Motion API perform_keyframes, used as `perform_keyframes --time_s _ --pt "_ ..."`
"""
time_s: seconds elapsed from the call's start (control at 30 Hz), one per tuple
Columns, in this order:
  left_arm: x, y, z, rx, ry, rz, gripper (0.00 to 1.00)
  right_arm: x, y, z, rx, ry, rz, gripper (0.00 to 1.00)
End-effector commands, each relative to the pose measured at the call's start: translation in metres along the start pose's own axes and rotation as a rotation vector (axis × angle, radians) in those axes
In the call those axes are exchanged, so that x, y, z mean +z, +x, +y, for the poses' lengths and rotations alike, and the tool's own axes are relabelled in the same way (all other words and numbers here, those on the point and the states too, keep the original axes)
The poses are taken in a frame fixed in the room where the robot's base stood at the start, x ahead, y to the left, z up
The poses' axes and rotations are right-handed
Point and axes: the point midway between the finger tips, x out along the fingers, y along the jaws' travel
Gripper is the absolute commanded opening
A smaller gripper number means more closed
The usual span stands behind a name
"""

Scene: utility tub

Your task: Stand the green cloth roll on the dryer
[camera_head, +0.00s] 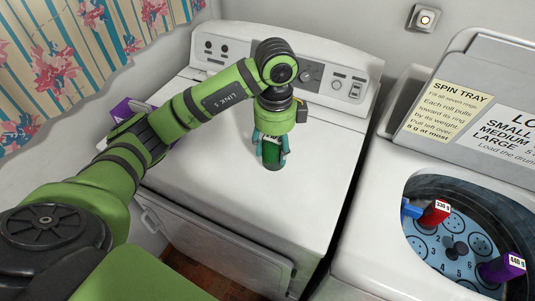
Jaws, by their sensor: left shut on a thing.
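The green cloth roll (271,158) is upright on or just above the white top of the dryer (230,205), near its middle. My left gripper (271,146) points down from above and is shut on the roll, its fingers on both sides. A pale label shows on the roll's upper part between the fingers. I cannot tell whether the roll's base touches the dryer top. My right gripper is not in view.
A purple box-like thing (126,108) is at the dryer's left, partly behind my left arm. At right, an open washer tub holds a blue numbered tray (427,243), with a red roll (432,216) and a purple roll (494,270) with weight labels. The dryer top around the green roll is clear.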

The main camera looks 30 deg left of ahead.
Motion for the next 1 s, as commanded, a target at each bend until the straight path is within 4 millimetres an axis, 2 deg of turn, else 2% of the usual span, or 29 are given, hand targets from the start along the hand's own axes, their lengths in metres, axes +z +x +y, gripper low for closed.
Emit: perform_keyframes --time_s 0.17,0.5,0.87,0.9,0.93,1.0 --pt "0.01 0.007 0.006 0.0 0.001 0.0 0.13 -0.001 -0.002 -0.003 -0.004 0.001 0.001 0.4" --pt "0.01 0.046 0.006 0.0 0.001 0.0 0.13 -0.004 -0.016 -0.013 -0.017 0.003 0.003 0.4" --pt "0.01 0.051 0.005 -0.002 0.001 0.0 0.13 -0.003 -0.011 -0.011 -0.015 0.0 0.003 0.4" --pt "0.01 0.05 0.005 -0.001 0.001 0.0 0.66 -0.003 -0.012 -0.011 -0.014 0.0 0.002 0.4" --pt "0.01 0.05 0.005 -0.001 0.001 0.0 0.78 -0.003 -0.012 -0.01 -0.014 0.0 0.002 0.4" --pt "0.01 0.05 0.005 -0.001 0.001 0.0 0.78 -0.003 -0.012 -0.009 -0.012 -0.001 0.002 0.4"
